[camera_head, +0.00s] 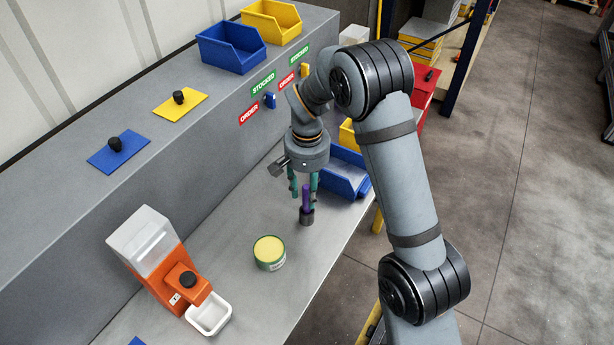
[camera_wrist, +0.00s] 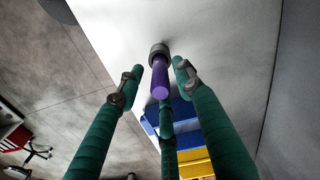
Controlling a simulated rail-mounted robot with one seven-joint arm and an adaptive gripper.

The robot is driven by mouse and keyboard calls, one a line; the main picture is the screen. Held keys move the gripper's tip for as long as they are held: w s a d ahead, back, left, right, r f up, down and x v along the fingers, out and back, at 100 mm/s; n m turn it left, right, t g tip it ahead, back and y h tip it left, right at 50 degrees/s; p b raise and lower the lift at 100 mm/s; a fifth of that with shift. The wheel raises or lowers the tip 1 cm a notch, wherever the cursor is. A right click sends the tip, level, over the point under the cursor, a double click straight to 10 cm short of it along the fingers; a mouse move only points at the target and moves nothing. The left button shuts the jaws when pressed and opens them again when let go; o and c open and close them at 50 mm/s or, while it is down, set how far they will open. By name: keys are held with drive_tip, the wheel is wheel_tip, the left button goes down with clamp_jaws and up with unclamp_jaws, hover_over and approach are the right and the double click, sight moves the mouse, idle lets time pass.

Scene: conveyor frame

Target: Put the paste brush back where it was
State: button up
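The paste brush (camera_head: 306,197) has a purple handle and stands upright in a dark round holder (camera_head: 307,216) on the grey bench. In the wrist view the purple handle (camera_wrist: 160,78) rises from a grey ring. My gripper (camera_head: 303,188) points down over the brush, its green fingers around the upper handle. In the wrist view the fingers (camera_wrist: 158,68) are spread, with gaps showing between them and the handle. The brush's lower end is hidden in the holder. A round tin (camera_head: 269,253) with a pale yellow top stands nearer the camera.
A blue bin (camera_head: 345,175) stands close behind my gripper, with a yellow bin beyond it. An orange dispenser (camera_head: 172,280) with a white tray (camera_head: 208,314) stands at the front left. Blue and yellow bins and knobbed plates sit on the upper ledge (camera_head: 60,185).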

wheel_tip(320, 180, up, 7)
drive_tip(key=shift+r, duration=0.15)
